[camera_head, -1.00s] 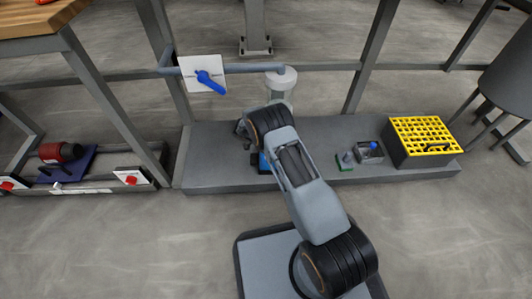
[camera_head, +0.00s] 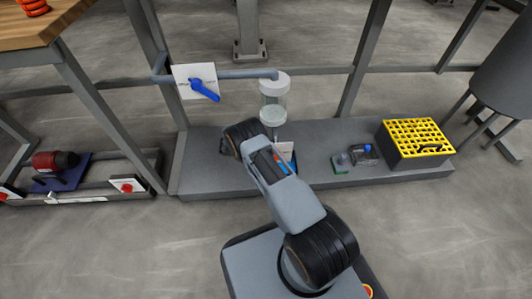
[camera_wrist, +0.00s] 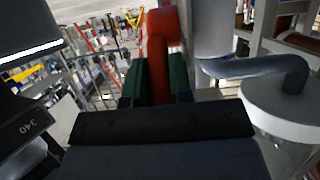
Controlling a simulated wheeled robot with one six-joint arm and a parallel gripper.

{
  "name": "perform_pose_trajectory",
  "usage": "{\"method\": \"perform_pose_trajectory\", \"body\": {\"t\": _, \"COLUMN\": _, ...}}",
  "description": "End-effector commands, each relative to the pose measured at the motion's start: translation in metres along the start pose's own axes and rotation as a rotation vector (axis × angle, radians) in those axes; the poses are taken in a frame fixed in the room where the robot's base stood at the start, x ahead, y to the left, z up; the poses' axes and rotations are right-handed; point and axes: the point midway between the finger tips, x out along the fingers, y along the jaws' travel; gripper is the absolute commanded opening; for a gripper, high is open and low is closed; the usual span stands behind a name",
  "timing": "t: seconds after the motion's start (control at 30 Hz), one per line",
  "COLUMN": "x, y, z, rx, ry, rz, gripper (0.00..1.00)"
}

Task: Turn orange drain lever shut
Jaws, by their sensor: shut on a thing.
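The orange drain lever (camera_wrist: 163,32) stands upright in the wrist view, looking red-orange in the dim light. The two green-padded fingers of my gripper (camera_wrist: 158,84) are on either side of its lower part, shut on it. The lever's pivot is hidden or not clear. In the head view my arm covers the lever and the gripper. A white plate (camera_head: 286,149) shows partly behind my arm, below a clear cylinder (camera_head: 273,101).
A blue lever (camera_head: 204,89) on a white panel sits on the pipe at upper left. Grey platform (camera_head: 215,178) carries a yellow-topped crate (camera_head: 415,140) and small fittings (camera_head: 365,154) at right. A red motor (camera_head: 55,161) is at left. A grey pipe (camera_wrist: 265,68) is right of the lever.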

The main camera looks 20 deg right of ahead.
Motion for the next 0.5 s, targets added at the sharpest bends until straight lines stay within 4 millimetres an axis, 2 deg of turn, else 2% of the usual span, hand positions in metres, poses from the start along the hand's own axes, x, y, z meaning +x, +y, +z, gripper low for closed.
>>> {"method": "perform_pose_trajectory", "body": {"t": 0.2, "x": 0.0028, "y": -0.0001, "z": 0.0005, "rx": 0.001, "ry": 0.002, "rz": 0.001, "gripper": 0.00}}
{"method": "perform_pose_trajectory", "body": {"t": 0.23, "x": 0.0026, "y": -0.0001, "z": 0.0006, "rx": 0.001, "ry": 0.002, "rz": 0.001, "gripper": 0.24}}
{"method": "perform_pose_trajectory", "body": {"t": 0.33, "x": 0.0008, "y": 0.0001, "z": 0.0011, "rx": 0.000, "ry": 0.001, "rz": -0.001, "gripper": 0.32}}
{"method": "perform_pose_trajectory", "body": {"t": 0.5, "x": -0.0032, "y": 0.0006, "z": 0.0021, "rx": -0.003, "ry": 0.000, "rz": -0.008, "gripper": 0.32}}
